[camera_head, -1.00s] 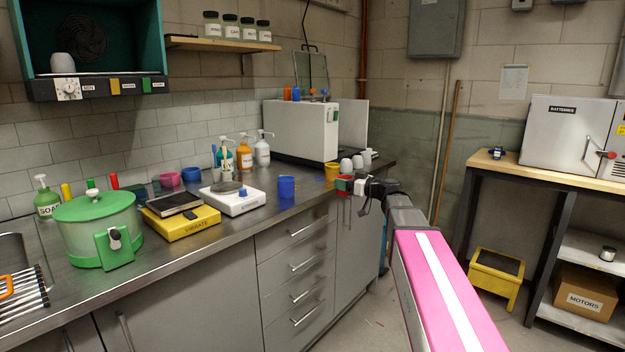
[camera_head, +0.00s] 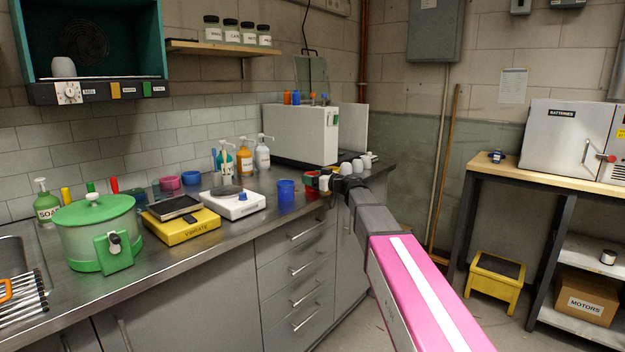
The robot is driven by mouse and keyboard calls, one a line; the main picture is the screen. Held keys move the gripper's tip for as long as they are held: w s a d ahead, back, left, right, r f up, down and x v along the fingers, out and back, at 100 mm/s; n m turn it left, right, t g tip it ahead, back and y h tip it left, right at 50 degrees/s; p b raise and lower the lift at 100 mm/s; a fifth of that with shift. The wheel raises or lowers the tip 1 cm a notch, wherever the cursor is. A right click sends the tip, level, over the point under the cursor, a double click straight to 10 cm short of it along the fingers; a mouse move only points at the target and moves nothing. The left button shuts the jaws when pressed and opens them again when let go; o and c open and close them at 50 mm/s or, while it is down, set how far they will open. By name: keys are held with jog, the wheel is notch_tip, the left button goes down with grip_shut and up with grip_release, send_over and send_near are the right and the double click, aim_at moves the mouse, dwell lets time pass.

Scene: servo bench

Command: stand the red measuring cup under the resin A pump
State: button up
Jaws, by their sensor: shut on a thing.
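My gripper (camera_head: 324,181) reaches over the right part of the steel counter and is shut on the red measuring cup (camera_head: 311,179). The cup is small in the picture and partly hidden by the fingers; it looks upright, close to the counter, but I cannot tell whether it touches. Three pump bottles stand at the back by the tiled wall: a teal one (camera_head: 226,164), an orange one (camera_head: 244,161) and a white one (camera_head: 262,154). Their labels are too small to read, so I cannot tell which is resin A. The cup is to the right of and nearer than these bottles.
A blue cup (camera_head: 286,189) stands between my gripper and the white scale (camera_head: 234,204). A yellow vibrating plate (camera_head: 182,226) and green pot (camera_head: 98,230) are farther left. Pale cups (camera_head: 346,168) and a white box machine (camera_head: 301,133) are behind my gripper.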

jog(key=shift+f, duration=0.15)
jog(key=o, duration=0.9)
jog(key=v, duration=0.7)
jog(key=f+v, duration=0.1)
jog(key=v, duration=0.2)
jog(key=shift+d+f, duration=0.1)
jog(key=shift+d, duration=0.35)
